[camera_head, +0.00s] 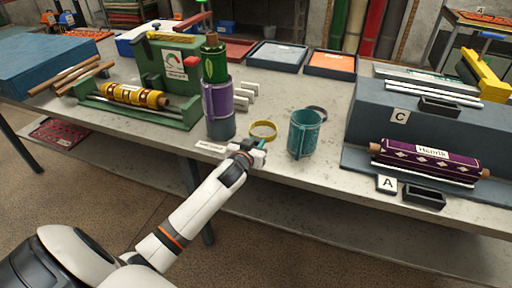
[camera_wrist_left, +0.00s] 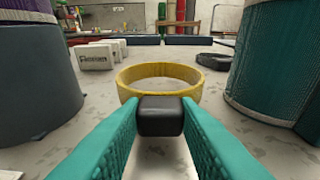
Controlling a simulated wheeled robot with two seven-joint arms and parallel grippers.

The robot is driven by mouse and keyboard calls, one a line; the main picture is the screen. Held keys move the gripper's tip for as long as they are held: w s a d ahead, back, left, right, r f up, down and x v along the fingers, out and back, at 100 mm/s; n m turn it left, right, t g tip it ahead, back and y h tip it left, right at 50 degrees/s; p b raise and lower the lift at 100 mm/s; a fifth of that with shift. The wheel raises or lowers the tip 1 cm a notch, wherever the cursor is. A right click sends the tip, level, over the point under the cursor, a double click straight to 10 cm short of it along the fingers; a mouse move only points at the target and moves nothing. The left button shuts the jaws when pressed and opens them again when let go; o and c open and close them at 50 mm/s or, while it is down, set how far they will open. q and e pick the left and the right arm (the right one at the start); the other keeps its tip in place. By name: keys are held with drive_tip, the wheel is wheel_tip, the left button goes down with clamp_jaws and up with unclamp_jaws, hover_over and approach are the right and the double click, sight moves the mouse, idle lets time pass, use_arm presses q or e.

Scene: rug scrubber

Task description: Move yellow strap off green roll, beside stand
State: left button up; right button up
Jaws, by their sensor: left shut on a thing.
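The yellow strap (camera_head: 263,127) is a closed ring, lying flat and level, off the green roll and to the right of the grey-blue round stand (camera_head: 221,127). It also shows in the left wrist view (camera_wrist_left: 160,71), with a black buckle (camera_wrist_left: 160,116) on its near side. My left gripper (camera_head: 258,149) is shut on that buckle, at the table's front edge. Whether the strap touches the tabletop I cannot tell. The green roll (camera_head: 214,65) stands upright in the stand, with a purple wrap (camera_head: 218,100) around its lower part. My right gripper is not in view.
A teal ribbed cup (camera_head: 304,134) stands close to the right of the strap, with a dark ring (camera_head: 317,112) behind it. White label blocks (camera_head: 245,95) stand behind the stand. A green press (camera_head: 165,70) is at left, a grey rack (camera_head: 440,130) at right.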

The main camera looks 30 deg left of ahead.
use_arm(q)
drive_tip(key=shift+f, duration=0.7)
drive_tip(key=shift+f, duration=0.15)
drive_tip(key=o, duration=1.1)
drive_tip(key=shift+r, duration=0.25)
drive_tip(key=v, duration=1.2)
drive_tip(key=shift+f, duration=0.1)
